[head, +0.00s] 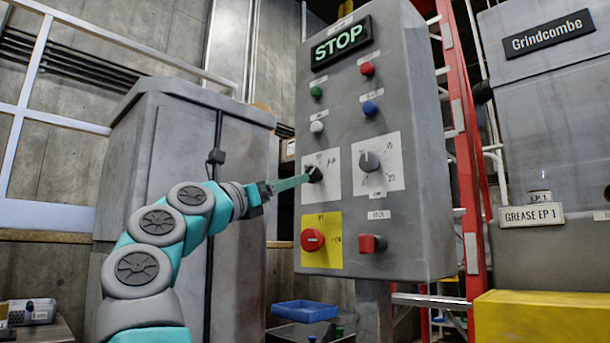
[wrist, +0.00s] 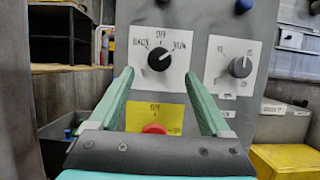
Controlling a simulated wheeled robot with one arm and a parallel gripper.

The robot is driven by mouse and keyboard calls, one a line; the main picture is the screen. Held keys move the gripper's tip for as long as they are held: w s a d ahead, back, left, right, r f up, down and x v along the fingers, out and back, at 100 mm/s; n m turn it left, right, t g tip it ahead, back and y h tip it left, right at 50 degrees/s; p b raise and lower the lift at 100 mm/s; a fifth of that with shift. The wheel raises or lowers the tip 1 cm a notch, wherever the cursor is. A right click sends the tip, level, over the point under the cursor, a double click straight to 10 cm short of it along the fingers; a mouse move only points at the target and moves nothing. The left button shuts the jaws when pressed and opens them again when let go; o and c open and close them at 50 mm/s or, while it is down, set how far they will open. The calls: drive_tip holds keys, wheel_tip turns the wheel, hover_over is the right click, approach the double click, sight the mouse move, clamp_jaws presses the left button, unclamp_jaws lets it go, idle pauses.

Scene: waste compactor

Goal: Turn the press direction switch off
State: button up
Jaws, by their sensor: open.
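The press direction switch is a black rotary knob (wrist: 160,59) on a white plate (wrist: 142,82) marked BACK, OFF and RUN. Its pale pointer mark seems to lean up and right, toward RUN. In the head view the knob (head: 315,174) sits at the left of the grey control panel, right at the tip of my gripper (head: 303,179). In the wrist view my gripper (wrist: 159,72) is open, its two teal fingers spread left and right of the knob. Nothing is between them. I cannot tell whether a finger touches the knob.
A grey dial (head: 369,161) is right of the switch. A red knob on a yellow plate (head: 313,239) is below, beside a red switch (head: 373,243). Several push buttons and a lit STOP sign (head: 341,43) are above. A grey cabinet (head: 185,130) stands left.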

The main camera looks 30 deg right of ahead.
sight(310, 174)
drive_tip(key=p+x, duration=0.1)
drive_tip(key=x, duration=0.1)
drive_tip(key=p+x, duration=0.1)
drive_tip(key=x, duration=0.2)
drive_tip(key=shift+d+r+p, duration=0.15)
drive_tip(key=shift+r+p, duration=0.15)
drive_tip(key=shift+r, duration=0.05)
drive_tip(key=shift+w+d+r, duration=0.1)
drive_tip(key=shift+w+d, duration=0.2)
drive_tip(key=shift+d, duration=0.25)
drive_tip(key=shift+c, duration=0.4)
clamp_jaws()
